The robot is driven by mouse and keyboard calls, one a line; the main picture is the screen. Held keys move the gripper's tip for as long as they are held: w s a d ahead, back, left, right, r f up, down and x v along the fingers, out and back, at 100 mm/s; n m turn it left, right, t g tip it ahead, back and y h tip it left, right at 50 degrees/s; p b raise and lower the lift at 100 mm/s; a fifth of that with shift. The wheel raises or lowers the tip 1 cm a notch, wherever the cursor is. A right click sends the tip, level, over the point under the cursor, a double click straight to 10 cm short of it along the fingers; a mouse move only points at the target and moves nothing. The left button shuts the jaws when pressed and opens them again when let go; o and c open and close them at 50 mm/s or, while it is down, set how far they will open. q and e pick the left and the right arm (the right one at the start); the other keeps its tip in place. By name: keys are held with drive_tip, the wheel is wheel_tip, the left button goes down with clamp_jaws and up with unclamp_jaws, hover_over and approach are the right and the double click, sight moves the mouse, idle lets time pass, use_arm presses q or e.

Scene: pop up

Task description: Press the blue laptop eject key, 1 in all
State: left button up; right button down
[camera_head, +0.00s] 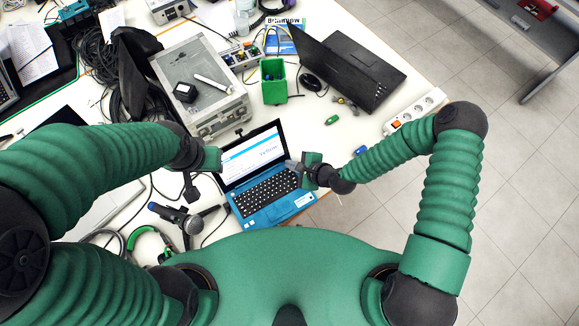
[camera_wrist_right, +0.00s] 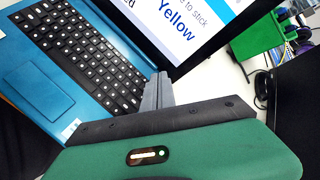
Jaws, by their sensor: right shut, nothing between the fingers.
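The blue laptop (camera_head: 285,211) stands open near the table's front edge, its lit screen (camera_head: 252,154) facing me. It also shows in the right wrist view (camera_wrist_right: 35,84), with black keys (camera_wrist_right: 85,58) and a "Yellow" text on the screen. I cannot single out the eject key. My right gripper (camera_head: 293,165) is shut and empty at the laptop's right side, by the hinge end of the keyboard. In the wrist view its grey fingertips (camera_wrist_right: 158,80) overlap the screen's lower edge; contact is unclear. My left gripper (camera_head: 215,158) is beside the screen's left edge, its fingers unclear.
A grey case (camera_head: 221,113) and a green bin (camera_head: 273,95) stand behind the laptop. A black laptop (camera_head: 372,65) and a white power strip (camera_head: 415,113) are at the back right. Open floor lies right.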

idle(0.5)
drive_tip(key=shift+f, duration=0.35)
drive_tip(key=shift+f+b, duration=0.35)
drive_tip(key=shift+b, duration=0.2)
idle(0.5)
drive_tip(key=shift+r+p, duration=0.7)
drive_tip(key=shift+r, duration=0.1)
wheel_tip(320, 180, up, 5)
drive_tip(key=p, duration=0.4)
drive_tip(key=shift+r, duration=0.1)
